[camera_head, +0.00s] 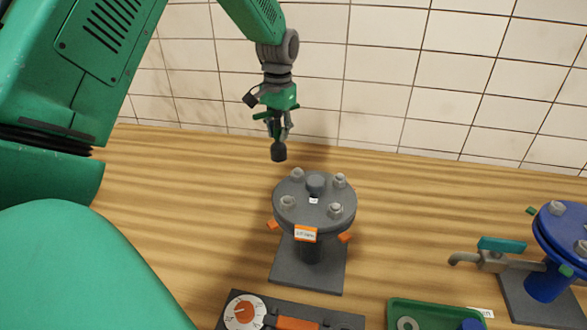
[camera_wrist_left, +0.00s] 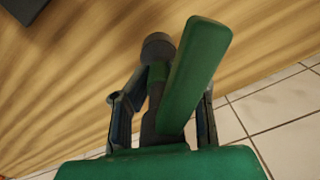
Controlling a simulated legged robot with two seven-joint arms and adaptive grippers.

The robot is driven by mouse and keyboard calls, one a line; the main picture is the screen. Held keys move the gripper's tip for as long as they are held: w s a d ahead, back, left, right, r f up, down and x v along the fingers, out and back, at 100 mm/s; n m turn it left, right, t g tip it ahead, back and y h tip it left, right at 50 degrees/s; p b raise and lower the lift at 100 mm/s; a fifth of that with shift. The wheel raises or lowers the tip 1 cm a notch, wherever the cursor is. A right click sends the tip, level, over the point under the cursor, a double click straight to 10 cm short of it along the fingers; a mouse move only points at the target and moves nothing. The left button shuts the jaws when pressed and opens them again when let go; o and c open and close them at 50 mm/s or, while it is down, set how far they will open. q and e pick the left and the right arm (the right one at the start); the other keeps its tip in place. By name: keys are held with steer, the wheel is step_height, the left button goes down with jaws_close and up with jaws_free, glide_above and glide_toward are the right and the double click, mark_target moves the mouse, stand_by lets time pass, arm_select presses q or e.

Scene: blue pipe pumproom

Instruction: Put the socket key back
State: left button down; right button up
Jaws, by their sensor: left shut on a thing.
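My left gripper (camera_head: 277,122) points down and is shut on the socket key. The key's dark round socket end (camera_head: 279,152) hangs below the fingers, in the air just above and behind the grey flange's back-left nut. In the left wrist view the key's green handle bar (camera_wrist_left: 196,75) crosses between the fingers, and its dark socket end (camera_wrist_left: 158,46) points away from the gripper. The fingers hide part of the shaft. My right gripper is not in view.
A grey bolted flange (camera_head: 315,207) stands on a dark base plate. A dark case (camera_head: 235,325) with a red-and-white dial is at the front. A green tray (camera_head: 397,308) holds a washer and a blue part. A blue flange (camera_head: 555,225) with a tap is at right. The table's back left is clear.

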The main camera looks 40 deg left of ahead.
arm_select(q)
steer(key=f, duration=0.9)
steer(key=shift+s+f, duration=0.2)
steer(key=c, duration=1.5)
jaws_free()
steer(key=shift+o, duration=0.2)
step_height(320, 180, up, 12)
steer(key=shift+w+d+r, duration=0.1)
steer(key=shift+d, duration=0.05)
